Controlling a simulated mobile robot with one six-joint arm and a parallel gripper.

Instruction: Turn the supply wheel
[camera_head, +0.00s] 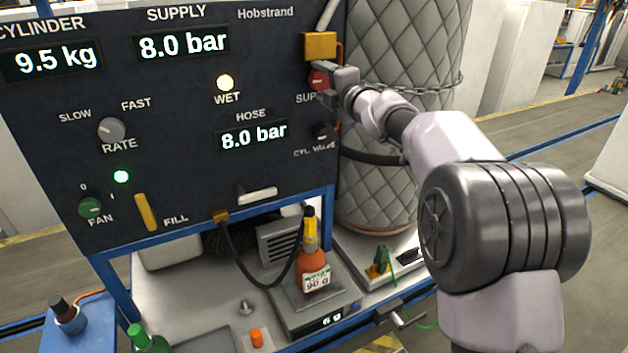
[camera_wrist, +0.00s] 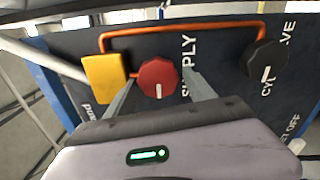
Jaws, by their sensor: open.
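The red supply wheel (camera_head: 318,80) is at the upper right of the dark panel, partly hidden by my gripper (camera_head: 328,82) in the head view. In the wrist view the red wheel (camera_wrist: 158,78) has a white mark pointing toward the bottom of the picture. My gripper (camera_wrist: 160,97) is open, with one finger on each side of the wheel. A gap shows between the wheel and the right finger; I cannot tell whether the left finger touches it. The supply display (camera_head: 183,43) reads 8.0 bar.
A black cylinder valve knob (camera_wrist: 264,62) sits right of the wheel in the wrist view. A yellow block (camera_wrist: 106,78) with an orange pipe is on its left. An orange bottle (camera_head: 313,268) stands on a scale below the panel. A quilted cylinder (camera_head: 410,45) stands behind my arm.

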